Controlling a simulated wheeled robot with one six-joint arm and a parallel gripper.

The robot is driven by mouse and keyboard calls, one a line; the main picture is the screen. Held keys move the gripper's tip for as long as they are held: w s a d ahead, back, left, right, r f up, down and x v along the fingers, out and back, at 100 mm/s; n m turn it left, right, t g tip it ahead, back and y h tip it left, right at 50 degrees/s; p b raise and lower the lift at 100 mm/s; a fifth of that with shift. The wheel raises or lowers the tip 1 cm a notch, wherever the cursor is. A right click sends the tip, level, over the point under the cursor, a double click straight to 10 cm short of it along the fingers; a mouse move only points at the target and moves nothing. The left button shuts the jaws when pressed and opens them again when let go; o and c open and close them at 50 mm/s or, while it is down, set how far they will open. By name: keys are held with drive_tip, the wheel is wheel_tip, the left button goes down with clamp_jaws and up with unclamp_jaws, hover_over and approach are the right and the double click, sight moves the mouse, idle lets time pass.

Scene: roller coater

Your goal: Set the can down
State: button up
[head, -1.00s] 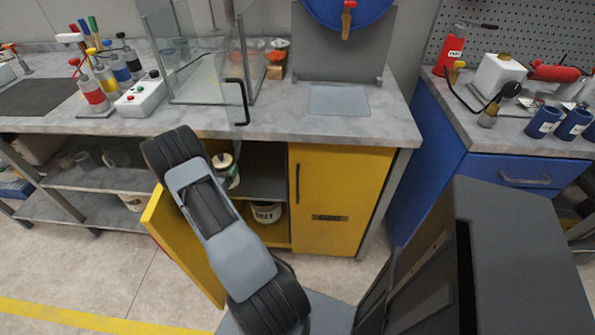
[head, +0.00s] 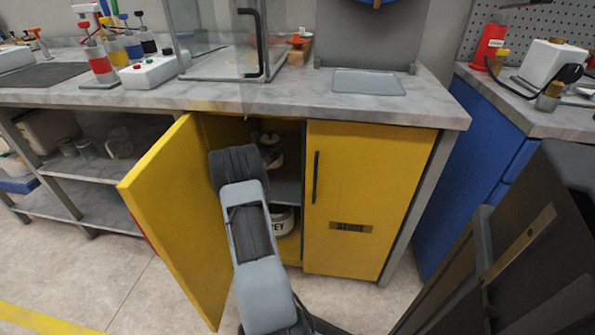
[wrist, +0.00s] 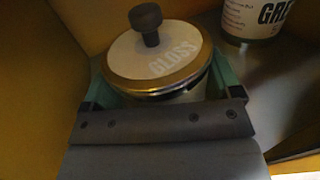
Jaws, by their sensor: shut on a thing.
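The can (wrist: 155,57) has a pale lid marked GLOSS, a gold rim and a dark knob. It sits between the green fingers of my gripper (wrist: 163,85), which is shut on it. In the head view the can (head: 270,150) shows partly inside the open yellow cabinet, beyond my arm. It looks about upright. My gripper's fingers are hidden in the head view behind my arm. The can's bottom is hidden, so I cannot tell whether it touches a surface.
The open yellow door (head: 180,215) is close left of my arm. The closed STORE door (head: 365,190) is to the right. The worktop (head: 300,98) overhangs above.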

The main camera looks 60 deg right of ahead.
sight(270, 168)
drive_tip(key=shift+f+b, duration=1.65)
drive_tip(key=shift+f, duration=3.05)
drive_tip(key=shift+f, duration=0.15)
drive_tip(key=o, duration=1)
drive_tip(key=shift+f, duration=0.1)
drive_tip(key=shift+o, duration=0.2)
drive_tip(key=shift+a+r, duration=0.2)
drive_tip(key=shift+a, duration=0.1)
drive_tip(key=w+a+p, duration=0.1)
drive_tip(key=a+p, duration=0.2)
drive_tip(key=a, duration=0.8)
drive_tip(key=shift+a, duration=0.2)
